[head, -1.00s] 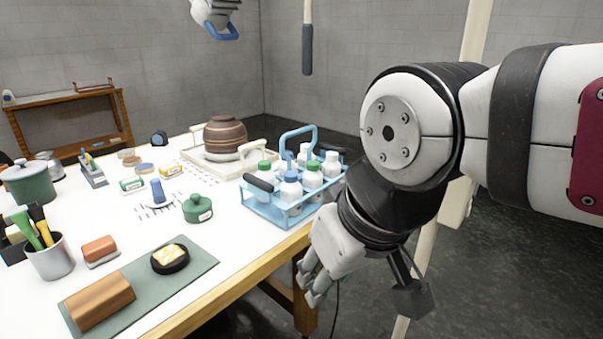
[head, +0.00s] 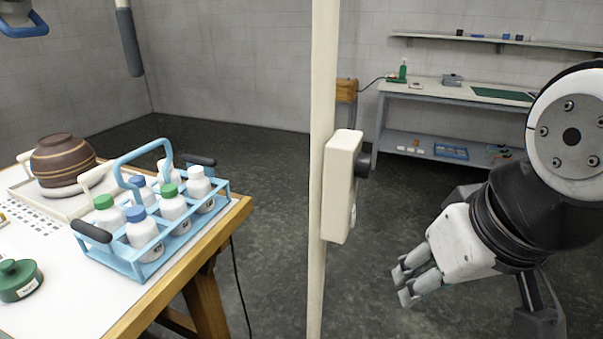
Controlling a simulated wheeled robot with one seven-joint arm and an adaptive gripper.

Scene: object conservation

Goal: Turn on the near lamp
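A pale upright post (head: 323,100) stands in the middle of the head view. A cream box (head: 341,185) with a dark round knob (head: 364,162) on its right side is fixed to it. A white fixture with a blue handle (head: 22,28) is cut off at the top left. I cannot tell which of these belongs to the near lamp, and no lit lamp shows. My gripper (head: 404,284) is right of and below the box, apart from it, over the floor. Its two fingers look empty, but the slanted view hides how far apart they are.
A white-topped table (head: 75,305) at left bears a blue bottle carrier (head: 180,245), a brown striped pot (head: 63,160) and a green lidded pot (head: 20,280). A dark cylinder (head: 128,42) hangs above. A workbench (head: 430,88) stands at the back right. The floor between is clear.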

